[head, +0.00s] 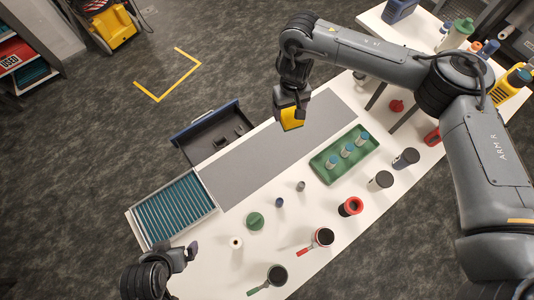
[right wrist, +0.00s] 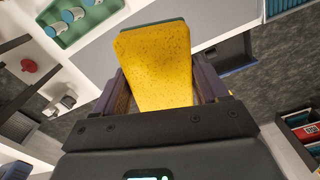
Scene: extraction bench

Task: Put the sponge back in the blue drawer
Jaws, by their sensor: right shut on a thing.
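The sponge (head: 292,122) is a yellow block with a thin green layer on one edge, seen in the right wrist view (right wrist: 156,60). My right gripper (head: 290,111) is shut on it, its fingers on either side in the right wrist view (right wrist: 158,88). It holds the sponge above the table's far edge, to the right of the drawer. The blue drawer (head: 204,119) stands pulled out from the table's far side, with small dark items inside. It shows partly behind the sponge in the right wrist view (right wrist: 232,50). My left gripper (head: 182,258) is at the lower left, away from the drawer.
A grey mat (head: 270,150) lies clear on the white table. A ribbed blue tray (head: 172,208) is at the left end. A green tray (head: 344,153) holds several small vials. Cups, jars and a green lid (head: 255,221) stand along the near side.

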